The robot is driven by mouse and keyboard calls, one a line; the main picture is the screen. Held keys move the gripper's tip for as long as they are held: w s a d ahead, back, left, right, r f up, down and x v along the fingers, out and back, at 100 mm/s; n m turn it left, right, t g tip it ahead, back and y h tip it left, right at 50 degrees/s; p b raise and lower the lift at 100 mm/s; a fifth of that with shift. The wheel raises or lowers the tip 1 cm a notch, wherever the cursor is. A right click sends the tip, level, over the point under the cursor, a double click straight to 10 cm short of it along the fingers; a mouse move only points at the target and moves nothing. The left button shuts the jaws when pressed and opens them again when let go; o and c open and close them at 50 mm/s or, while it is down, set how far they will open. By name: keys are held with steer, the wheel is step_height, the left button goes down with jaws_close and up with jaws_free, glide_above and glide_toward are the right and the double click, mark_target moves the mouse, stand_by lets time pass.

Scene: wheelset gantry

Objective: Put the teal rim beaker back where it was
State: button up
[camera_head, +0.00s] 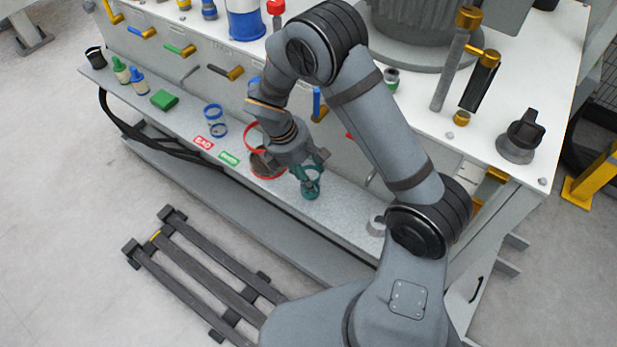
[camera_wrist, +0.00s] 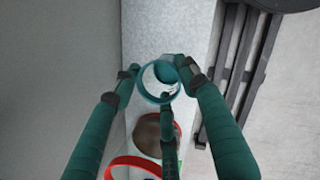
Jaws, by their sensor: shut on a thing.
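The teal rim beaker (camera_head: 311,191) is a clear cup with a teal rim. My gripper (camera_head: 310,172) is shut on it near the right part of the grey shelf (camera_head: 340,208).
A red-rimmed dish (camera_head: 268,176) with a brown inside is just left of the beaker. Further left are a red sign (camera_head: 204,142), a green sign (camera_head: 229,158), a blue-rimmed beaker (camera_head: 214,113) and a green block (camera_head: 164,99). A grey ring-shaped piece (camera_head: 376,226) stands to the right.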

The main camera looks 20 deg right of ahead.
steer(key=shift+f, duration=0.3)
steer(key=shift+f, duration=0.1)
steer(key=shift+f, duration=0.15)
steer(key=o, duration=1.2)
steer(key=shift+o, duration=0.5)
steer(key=p+v, duration=0.3)
steer(key=v, duration=0.9)
steer(key=shift+r+p, duration=0.2)
steer(key=shift+p, duration=0.15)
